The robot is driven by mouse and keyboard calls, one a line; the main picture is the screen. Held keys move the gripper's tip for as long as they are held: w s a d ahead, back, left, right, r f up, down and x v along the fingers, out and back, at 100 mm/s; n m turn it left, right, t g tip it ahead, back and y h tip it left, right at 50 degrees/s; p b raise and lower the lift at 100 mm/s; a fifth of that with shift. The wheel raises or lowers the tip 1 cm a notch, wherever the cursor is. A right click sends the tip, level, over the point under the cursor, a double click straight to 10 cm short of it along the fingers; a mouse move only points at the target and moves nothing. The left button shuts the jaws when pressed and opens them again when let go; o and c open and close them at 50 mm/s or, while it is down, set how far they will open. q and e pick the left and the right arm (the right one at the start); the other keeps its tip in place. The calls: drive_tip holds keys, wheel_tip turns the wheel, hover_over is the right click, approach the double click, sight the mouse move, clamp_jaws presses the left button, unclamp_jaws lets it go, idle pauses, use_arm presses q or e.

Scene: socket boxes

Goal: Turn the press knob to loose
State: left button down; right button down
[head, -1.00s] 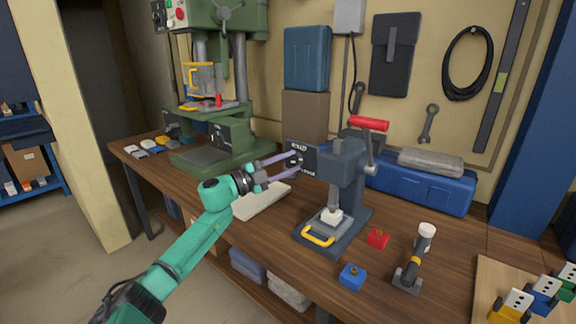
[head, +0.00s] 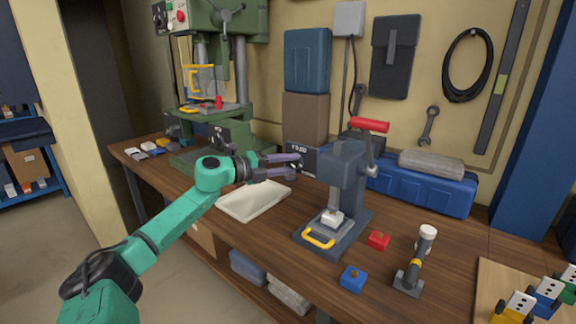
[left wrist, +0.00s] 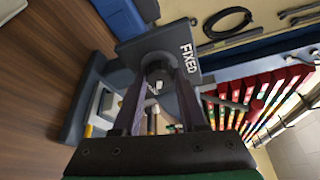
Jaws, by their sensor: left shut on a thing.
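The dark grey press (head: 346,187) with a red-tipped lever stands in the middle of the bench. A plate (head: 305,150) is on its left side; in the left wrist view the plate (left wrist: 187,78) reads "FIXED". The round dark knob (left wrist: 158,84) with a pale mark sits on that plate. My left gripper (head: 296,167) reaches in from the left, its two fingers shut on the knob. In the left wrist view the gripper's fingers (left wrist: 160,92) lie on either side of the knob. The fingers partly hide the knob in the head view. My right gripper is not in view.
A white tray (head: 254,201) lies below my left gripper. A green drill press (head: 215,125) stands behind to the left. A red block (head: 378,240), a blue block (head: 353,278) and a dark upright tool (head: 416,262) are right of the press. A blue toolbox (head: 430,188) is behind.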

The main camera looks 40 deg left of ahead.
use_arm(q)
drive_tip(key=shift+f, duration=0.1)
idle(0.4)
drive_tip(key=shift+c, duration=2.2)
unclamp_jaws()
drive_tip(key=shift+s+a+f+b, duration=0.1)
drive_tip(key=shift+s+a+b, duration=0.15)
drive_tip(key=shift+s+b, duration=0.25)
drive_tip(key=b+v, duration=0.1)
drive_tip(key=v, duration=1.2)
drive_tip(key=shift+s, duration=0.2)
drive_tip(key=shift+r, duration=0.25)
